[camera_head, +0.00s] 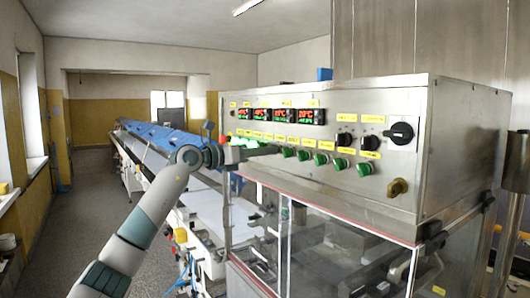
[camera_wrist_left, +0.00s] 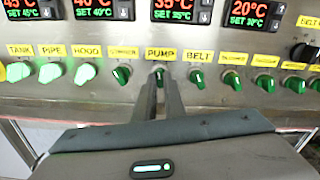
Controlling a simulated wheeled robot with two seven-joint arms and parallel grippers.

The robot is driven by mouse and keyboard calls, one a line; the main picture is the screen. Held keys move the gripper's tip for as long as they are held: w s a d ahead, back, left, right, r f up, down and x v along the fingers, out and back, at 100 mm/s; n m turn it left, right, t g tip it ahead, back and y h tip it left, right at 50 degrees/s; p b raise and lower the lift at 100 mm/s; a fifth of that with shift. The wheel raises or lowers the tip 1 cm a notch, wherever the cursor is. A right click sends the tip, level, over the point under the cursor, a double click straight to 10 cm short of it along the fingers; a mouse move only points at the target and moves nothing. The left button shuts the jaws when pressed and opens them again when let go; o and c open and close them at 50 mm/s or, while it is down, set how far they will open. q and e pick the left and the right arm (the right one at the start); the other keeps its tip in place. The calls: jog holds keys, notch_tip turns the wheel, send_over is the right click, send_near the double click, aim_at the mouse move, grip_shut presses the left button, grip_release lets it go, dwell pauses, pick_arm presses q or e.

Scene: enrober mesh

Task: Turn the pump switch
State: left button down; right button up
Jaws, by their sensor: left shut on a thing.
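The pump switch (camera_wrist_left: 158,72) is a green knob on the steel control panel (camera_head: 340,190), below the yellow PUMP label (camera_wrist_left: 161,54). In the left wrist view, my left gripper (camera_wrist_left: 160,84) has its two fingers close together at this knob, shut on it. The fingers cover part of the knob, so its exact angle is hard to read. In the head view, my left gripper (camera_head: 274,150) reaches the row of green knobs from the left, and I cannot make out the pump switch there. My right gripper is in neither view.
The belt switch (camera_wrist_left: 197,77) sits just right of the pump switch, and another green knob (camera_wrist_left: 121,75) just left. Brightly lit knobs (camera_wrist_left: 50,72) are further left. Temperature displays (camera_head: 283,116) are above. A black rotary switch (camera_head: 399,133) and brass fitting (camera_head: 397,187) are at right.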

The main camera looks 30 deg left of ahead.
pick_arm(q)
jog(key=n, duration=0.3)
jog(key=shift+n, duration=0.3)
dwell(0.4)
jog(key=c, duration=1.8)
grip_release()
jog(key=shift+c, duration=0.2)
jog(key=shift+s, duration=0.1)
jog(key=b+v, duration=0.8)
jog(key=v, duration=0.9)
